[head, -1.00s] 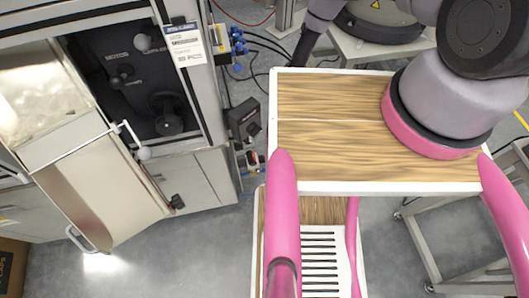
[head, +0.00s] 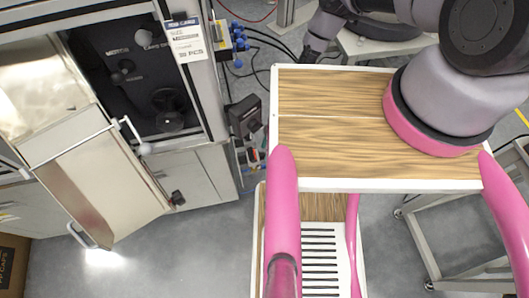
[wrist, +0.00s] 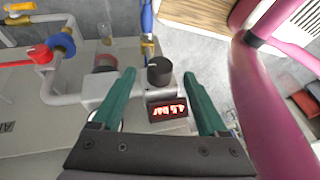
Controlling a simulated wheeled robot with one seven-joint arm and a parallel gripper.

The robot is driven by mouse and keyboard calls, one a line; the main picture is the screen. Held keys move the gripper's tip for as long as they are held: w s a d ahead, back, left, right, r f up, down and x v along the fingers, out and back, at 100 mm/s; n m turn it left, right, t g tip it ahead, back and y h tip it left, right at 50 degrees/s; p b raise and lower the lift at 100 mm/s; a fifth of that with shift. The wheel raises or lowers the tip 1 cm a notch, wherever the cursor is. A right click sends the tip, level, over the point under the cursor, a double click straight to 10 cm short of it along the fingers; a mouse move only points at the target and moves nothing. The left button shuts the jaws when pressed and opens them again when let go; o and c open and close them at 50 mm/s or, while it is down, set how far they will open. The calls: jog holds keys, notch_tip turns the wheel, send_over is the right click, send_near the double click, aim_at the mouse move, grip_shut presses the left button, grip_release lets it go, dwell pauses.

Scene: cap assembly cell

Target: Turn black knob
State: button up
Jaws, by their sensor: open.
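The black knob (wrist: 160,70) is a round, dark cap in the wrist view. It sits just above a small black display (wrist: 167,108) with glowing red characters that look like a pressure reading in bar. My gripper (wrist: 159,74) is open. Its two green fingers stand apart, one on the left and one on the right of the knob in the picture. A gap shows on both sides of the knob, and I cannot tell the depth between fingertips and knob. In the head view I cannot make out this knob or the fingertips.
White pipes (wrist: 62,92), a red-handled valve (wrist: 40,54) and a blue fitting (wrist: 148,18) lie near the knob. The head view shows an open cabinet (head: 187,100) at left and a wood-topped shelf (head: 345,150) in the middle. Grey floor shows at lower left.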

jog(key=shift+x, duration=1.3)
